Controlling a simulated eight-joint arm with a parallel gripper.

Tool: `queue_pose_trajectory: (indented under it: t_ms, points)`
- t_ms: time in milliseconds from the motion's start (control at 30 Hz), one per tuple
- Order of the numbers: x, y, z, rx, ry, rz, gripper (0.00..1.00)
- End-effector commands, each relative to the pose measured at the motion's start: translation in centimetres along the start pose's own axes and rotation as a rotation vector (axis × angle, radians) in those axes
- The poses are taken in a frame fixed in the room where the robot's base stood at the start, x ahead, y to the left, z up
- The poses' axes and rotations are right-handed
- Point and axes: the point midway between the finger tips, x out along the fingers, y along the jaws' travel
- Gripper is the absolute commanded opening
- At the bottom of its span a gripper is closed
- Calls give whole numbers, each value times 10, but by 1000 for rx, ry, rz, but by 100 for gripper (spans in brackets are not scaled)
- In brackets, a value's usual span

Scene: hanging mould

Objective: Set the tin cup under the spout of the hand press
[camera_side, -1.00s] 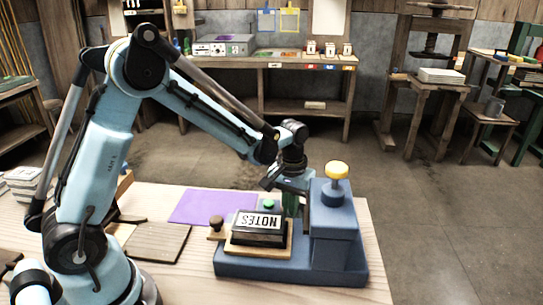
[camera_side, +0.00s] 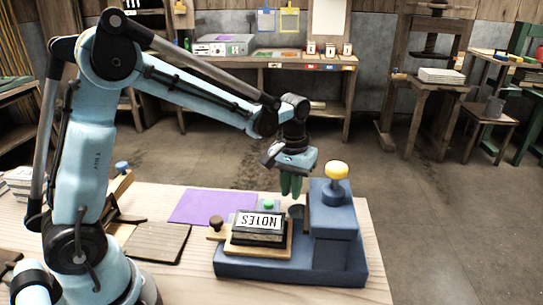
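A small dark grey cup-like cylinder (camera_side: 296,211), which looks like the tin cup, stands at the blue hand press (camera_side: 333,222), just left of its upright column. A yellow knob tops the column. I cannot make out a spout, and the cup's lower part is hidden behind the block on the press. My gripper (camera_side: 291,192), with green fingers pointing down, hangs above the cup, apart from it. Nothing shows between the fingers, but their gap is too small to judge.
A brown knob (camera_side: 216,222) and a green button (camera_side: 269,205) are close by. A purple sheet (camera_side: 212,206) and a slatted board (camera_side: 157,242) lie to the left.

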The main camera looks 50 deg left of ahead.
Motion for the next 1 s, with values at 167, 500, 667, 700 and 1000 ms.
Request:
queue_pose_trajectory:
  t_ms: [167,500,667,700,1000]
  points:
    - [-33,0,0,0,0,0,16]
    - [-65,0,1,2,2,1,16]
    - [-75,-4,12,32,47,18,16]
    - [-78,-6,17,48,70,27,16]
    - [-92,-25,68,199,304,90,16]
